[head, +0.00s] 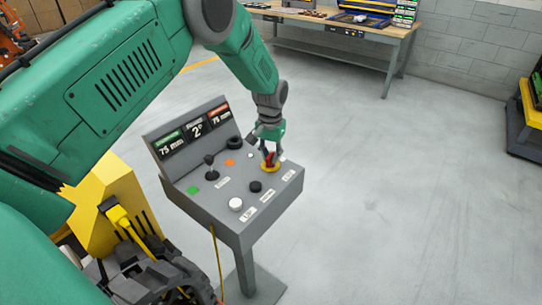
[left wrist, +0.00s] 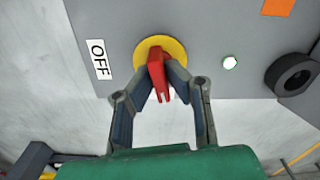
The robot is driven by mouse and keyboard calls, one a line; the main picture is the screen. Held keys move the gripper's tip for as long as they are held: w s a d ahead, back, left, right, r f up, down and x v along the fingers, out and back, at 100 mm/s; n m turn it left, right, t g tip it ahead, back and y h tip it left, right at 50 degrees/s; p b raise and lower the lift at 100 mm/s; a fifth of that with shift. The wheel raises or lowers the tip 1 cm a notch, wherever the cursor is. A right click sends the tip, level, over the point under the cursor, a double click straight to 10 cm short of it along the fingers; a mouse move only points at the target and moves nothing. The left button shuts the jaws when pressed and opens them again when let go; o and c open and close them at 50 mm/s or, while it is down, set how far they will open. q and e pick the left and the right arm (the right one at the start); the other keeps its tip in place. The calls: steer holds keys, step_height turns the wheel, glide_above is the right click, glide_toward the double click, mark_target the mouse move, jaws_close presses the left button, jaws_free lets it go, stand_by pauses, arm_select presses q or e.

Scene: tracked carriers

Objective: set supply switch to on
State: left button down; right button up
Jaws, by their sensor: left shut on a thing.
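The supply switch is a red handle (left wrist: 157,72) on a round yellow plate (left wrist: 143,46), set in the grey control panel. In the head view the red handle (head: 269,160) sits near the panel's far right edge, above its yellow plate (head: 270,169). An OFF label (left wrist: 99,60) is to the left of the plate in the left wrist view. My left gripper (left wrist: 161,84) has its two fingers on either side of the red handle and is shut on it; it also shows in the head view (head: 268,148). My right gripper is not in view.
A workbench (head: 335,30) stands at the back.

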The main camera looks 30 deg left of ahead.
mark_target(270, 154)
arm_select(q)
steer(key=shift+m, duration=1.1)
steer(key=c, duration=1.6)
jaws_free()
steer(key=shift+w+f, duration=0.1)
steer(key=shift+a+r, duration=0.1)
steer(key=shift+r, duration=0.1)
step_height(270, 154, up, 11)
steer(key=shift+r, duration=0.2)
